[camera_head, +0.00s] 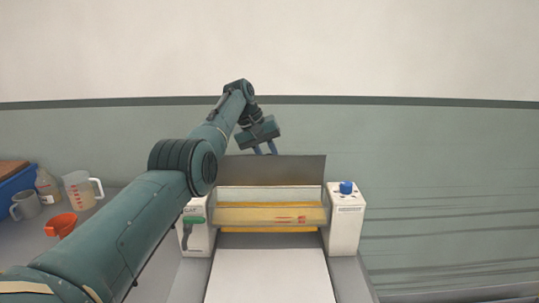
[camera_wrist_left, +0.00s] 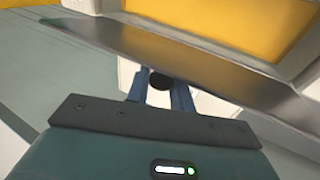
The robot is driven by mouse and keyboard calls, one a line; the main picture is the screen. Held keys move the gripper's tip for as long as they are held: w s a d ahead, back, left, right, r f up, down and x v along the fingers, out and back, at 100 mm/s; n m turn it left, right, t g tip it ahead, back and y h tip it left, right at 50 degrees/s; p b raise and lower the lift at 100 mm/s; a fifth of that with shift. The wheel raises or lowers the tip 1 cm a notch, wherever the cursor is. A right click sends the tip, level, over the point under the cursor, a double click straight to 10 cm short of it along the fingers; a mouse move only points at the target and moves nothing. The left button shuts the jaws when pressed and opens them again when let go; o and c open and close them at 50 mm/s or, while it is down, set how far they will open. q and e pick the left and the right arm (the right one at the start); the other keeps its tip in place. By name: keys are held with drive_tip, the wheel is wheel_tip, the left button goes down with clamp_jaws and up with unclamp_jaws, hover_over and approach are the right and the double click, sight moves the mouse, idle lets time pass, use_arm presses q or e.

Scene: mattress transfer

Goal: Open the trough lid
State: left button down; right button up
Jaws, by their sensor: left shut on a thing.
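The trough lid (camera_head: 285,169) is a flat grey-brown panel standing raised at the back of the white machine in the head view. In the left wrist view the lid (camera_wrist_left: 200,68) is a tilted metal plate across the picture. A round black knob (camera_wrist_left: 160,80) sits at its near side, between the blue fingers of my left gripper (camera_wrist_left: 160,88). My left gripper (camera_head: 266,149) is at the lid's upper left edge and is shut on the knob. My right gripper is out of view.
A measuring jug (camera_head: 80,190), a grey mug (camera_head: 25,205) and an orange cup (camera_head: 61,225) stand at left.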

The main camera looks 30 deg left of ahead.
use_arm(q)
drive_tip(key=c, duration=1.3)
unclamp_jaws()
drive_tip(key=shift+f, duration=0.1)
drive_tip(key=p+v, duration=0.2)
drive_tip(key=v, duration=1.1)
